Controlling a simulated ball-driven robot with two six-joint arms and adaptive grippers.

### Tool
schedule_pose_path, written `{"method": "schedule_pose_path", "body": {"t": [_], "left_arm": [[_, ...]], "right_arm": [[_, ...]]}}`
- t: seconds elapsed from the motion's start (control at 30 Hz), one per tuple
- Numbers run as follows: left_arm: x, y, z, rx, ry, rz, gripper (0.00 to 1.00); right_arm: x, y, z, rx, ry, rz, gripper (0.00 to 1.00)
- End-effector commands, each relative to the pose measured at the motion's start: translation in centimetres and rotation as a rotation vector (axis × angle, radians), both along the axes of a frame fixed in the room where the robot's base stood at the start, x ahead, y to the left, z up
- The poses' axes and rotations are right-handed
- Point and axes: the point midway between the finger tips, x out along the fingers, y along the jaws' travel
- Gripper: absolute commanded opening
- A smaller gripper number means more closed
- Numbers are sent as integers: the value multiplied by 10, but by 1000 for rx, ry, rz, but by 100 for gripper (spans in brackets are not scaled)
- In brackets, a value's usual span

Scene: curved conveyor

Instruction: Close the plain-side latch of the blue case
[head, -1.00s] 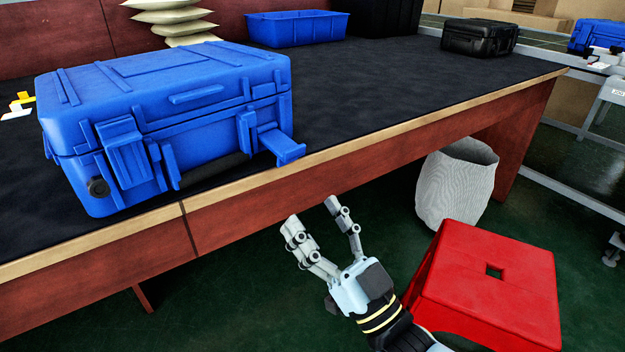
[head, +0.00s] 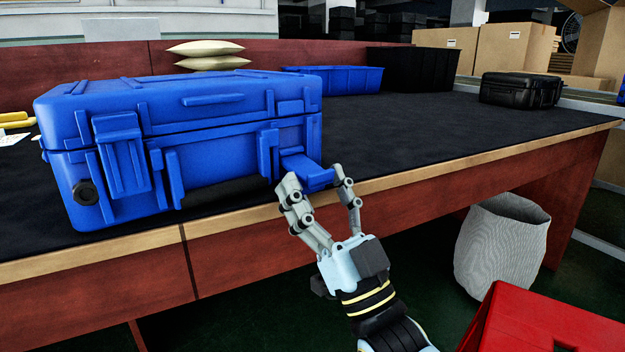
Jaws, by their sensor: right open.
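The blue case (head: 215,120) stands with its lid down on the dark table top, near the front edge. Its left front latch (head: 121,153), beside a round black knob (head: 86,193), lies flat against the front. Its right front latch (head: 305,171) is swung out and sticks forward from the case. My right gripper (head: 316,184) is open and empty, with its fingertips at the outer end of this open latch. I cannot tell if they touch it. My left gripper is not in view.
The table's wooden front edge (head: 420,178) runs below the latch. A red stool (head: 545,325) and a pale basket (head: 500,245) stand on the floor to the right. Blue and black bins and a black case (head: 520,90) are farther back; the table's middle is clear.

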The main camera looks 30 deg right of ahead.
Motion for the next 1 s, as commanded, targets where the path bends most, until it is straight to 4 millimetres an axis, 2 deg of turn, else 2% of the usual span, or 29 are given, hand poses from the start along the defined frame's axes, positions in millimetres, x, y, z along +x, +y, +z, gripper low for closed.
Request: {"method": "schedule_pose_path", "body": {"t": [0.13,0.43,0.9,1.0], "left_arm": [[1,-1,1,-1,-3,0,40],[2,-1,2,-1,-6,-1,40],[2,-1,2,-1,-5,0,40],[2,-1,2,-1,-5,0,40]], "right_arm": [[9,2,9,-1,0,0,62],[11,2,11,-1,1,-1,62],[11,2,10,-1,2,-1,1],[11,2,10,-1,2,-1,0]]}}
